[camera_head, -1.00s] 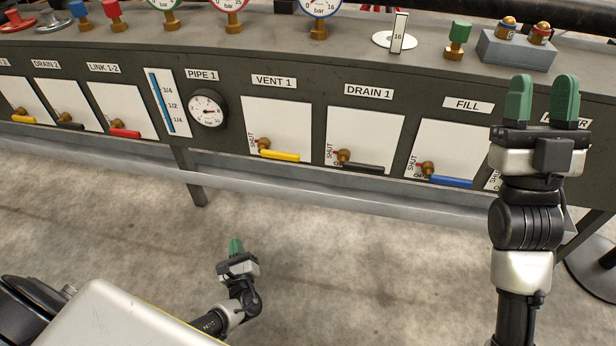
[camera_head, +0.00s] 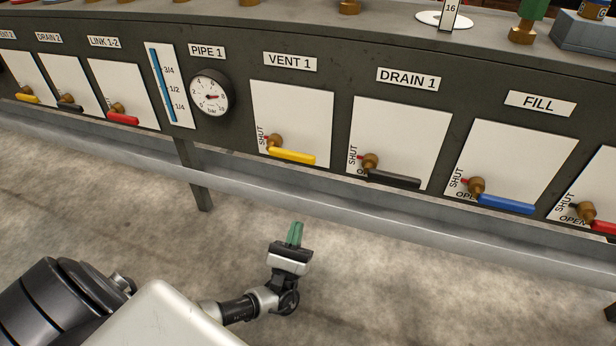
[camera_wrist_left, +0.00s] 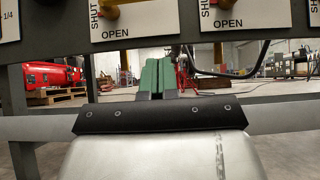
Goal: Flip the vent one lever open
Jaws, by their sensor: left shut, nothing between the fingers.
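The Vent 1 lever (camera_head: 291,156) is yellow with a brass hub and lies about level, pointing right, on a white plate (camera_head: 292,115) under the VENT 1 label. The word SHUT stands upright beside its hub; the lever covers the lower lettering. My left gripper (camera_head: 295,235) is below and in front of the panel, under the Vent 1 plate, its green fingers together and empty. In the left wrist view its fingers (camera_wrist_left: 156,78) point ahead below the panel's lower edge, where two plates show SHUT and OPEN. My right gripper is out of view.
Drain 1's black lever (camera_head: 393,179) and Fill's blue lever (camera_head: 505,204) are to the right. Link 1-2's red lever (camera_head: 122,118) and the Pipe 1 gauge (camera_head: 211,92) are to the left. A grey rail (camera_head: 330,205) runs below the panel. Open floor lies in front.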

